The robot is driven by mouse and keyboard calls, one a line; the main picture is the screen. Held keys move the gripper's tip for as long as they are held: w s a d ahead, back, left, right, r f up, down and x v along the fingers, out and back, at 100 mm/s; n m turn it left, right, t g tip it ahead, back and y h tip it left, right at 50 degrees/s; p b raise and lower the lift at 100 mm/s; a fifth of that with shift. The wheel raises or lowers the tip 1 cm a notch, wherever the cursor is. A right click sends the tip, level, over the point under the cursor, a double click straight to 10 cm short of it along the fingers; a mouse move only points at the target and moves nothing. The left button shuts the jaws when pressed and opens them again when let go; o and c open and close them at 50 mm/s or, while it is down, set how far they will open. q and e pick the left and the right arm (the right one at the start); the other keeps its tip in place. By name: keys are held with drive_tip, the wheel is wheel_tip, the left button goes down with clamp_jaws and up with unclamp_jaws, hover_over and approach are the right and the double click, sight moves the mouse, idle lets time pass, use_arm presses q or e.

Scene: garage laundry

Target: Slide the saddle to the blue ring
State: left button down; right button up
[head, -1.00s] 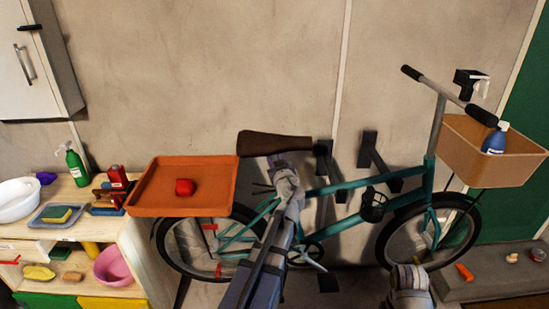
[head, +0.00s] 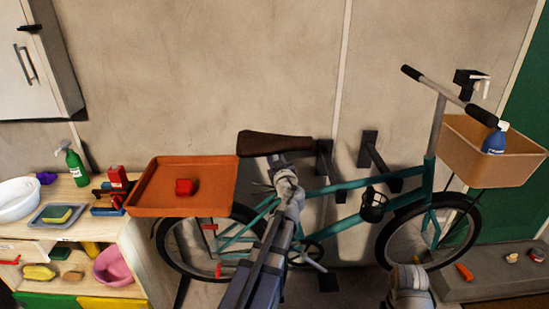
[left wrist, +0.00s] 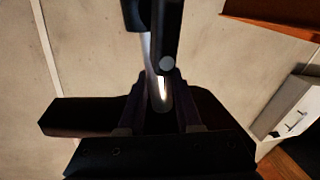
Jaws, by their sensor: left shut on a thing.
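The brown saddle (head: 275,143) sits above the teal bicycle frame (head: 345,187), in front of the wall. In the left wrist view the saddle (left wrist: 75,116) shows as a dark shape beyond the fingers. My wrist and arm hide much of the seat tube. I cannot make out a blue ring in either view. Of my right arm, only a link shows at the bottom; its jaws do not.
An orange tray (head: 145,197) with a red block (head: 184,187) is left of the saddle. A wooden shelf (head: 130,255) with bottles and bowls stands at the left. A tan basket (head: 520,160) holds a blue bottle (head: 495,140) at the front of the bicycle. Black wall brackets (head: 369,150) stand behind it.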

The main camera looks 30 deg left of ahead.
sight(265, 137)
use_arm(q)
drive_tip(key=a+r+p, duration=0.1)
drive_tip(key=r+p, duration=0.3)
drive_tip(key=s+r+p, duration=0.1)
drive_tip(key=r+p, duration=0.2)
drive_tip(key=r, duration=0.1)
drive_tip(key=a+r+p, duration=0.1)
drive_tip(key=r+p, duration=0.2)
drive_tip(key=p, duration=0.1)
drive_tip(key=shift+s+a+r+p, duration=0.25)
drive_tip(key=shift+a+r+p, duration=0.1)
drive_tip(key=shift+r, duration=0.05)
drive_tip(key=shift+f, duration=0.1)
drive_tip(key=c, duration=0.6)
unclamp_jaws()
drive_tip(key=v, duration=0.8)
